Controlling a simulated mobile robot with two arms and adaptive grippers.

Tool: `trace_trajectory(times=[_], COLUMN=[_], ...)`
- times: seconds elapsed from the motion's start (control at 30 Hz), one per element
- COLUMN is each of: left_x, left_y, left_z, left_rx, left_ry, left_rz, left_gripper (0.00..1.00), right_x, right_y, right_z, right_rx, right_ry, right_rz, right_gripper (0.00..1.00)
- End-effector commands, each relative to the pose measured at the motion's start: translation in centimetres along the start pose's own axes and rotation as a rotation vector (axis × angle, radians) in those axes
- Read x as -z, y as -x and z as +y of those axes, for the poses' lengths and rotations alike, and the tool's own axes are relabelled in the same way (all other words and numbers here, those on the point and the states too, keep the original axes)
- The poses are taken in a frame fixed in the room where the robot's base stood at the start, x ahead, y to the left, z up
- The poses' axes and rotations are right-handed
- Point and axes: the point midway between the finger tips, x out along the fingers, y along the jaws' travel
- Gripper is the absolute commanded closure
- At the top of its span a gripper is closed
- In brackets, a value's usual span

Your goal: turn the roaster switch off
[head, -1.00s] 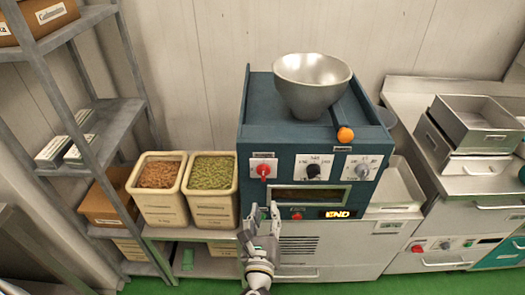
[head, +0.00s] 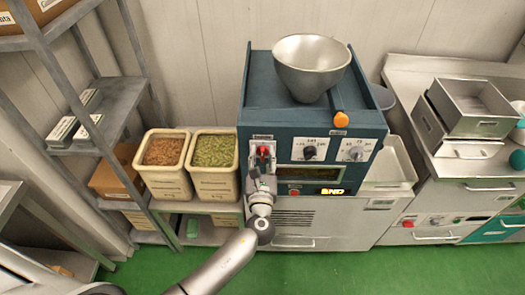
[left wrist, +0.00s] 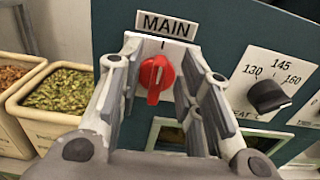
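The roaster (head: 310,113) is a dark teal cabinet with a funnel hopper on top. Its red rotary switch (head: 264,151) sits on a white plate at the front left. In the left wrist view the red knob (left wrist: 157,77) is under a label reading MAIN, its grip pointing roughly downward. My left gripper (head: 262,160) is in front of the switch plate. In the left wrist view its fingers (left wrist: 168,68) are open, one on each side of the knob, with visible gaps. My right gripper is not in view.
To the right of the switch are a black temperature dial (left wrist: 267,95) and a grey dial (head: 355,152). An orange ball-ended lever (head: 340,119) is above. Tubs of brown pieces (head: 163,151) and green pieces (head: 213,151) stand left. A lit display (head: 332,191) is below.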

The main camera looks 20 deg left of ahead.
Motion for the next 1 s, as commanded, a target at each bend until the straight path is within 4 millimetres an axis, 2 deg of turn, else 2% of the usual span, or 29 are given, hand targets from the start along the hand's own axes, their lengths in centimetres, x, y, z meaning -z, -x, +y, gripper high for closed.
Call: trace_trajectory(times=[0.2,0.47,0.73,1.0], left_x=[-0.02,0.02,0.02,0.07], left_y=[-1.37,-1.46,-1.43,-1.43], left_z=[-0.04,-0.02,-0.02,0.0], left_rx=[0.001,0.001,0.001,0.001], left_ry=[0.0,0.001,0.001,0.008], left_rz=[0.0,0.001,0.001,0.001], left_gripper=[0.67,0.67,0.99,1.0], right_x=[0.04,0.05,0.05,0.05], right_y=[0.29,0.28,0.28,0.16], right_z=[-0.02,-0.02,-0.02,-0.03], right_rx=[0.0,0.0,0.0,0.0], right_ry=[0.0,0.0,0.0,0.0], right_rz=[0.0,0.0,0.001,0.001], right_gripper=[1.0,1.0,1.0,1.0])
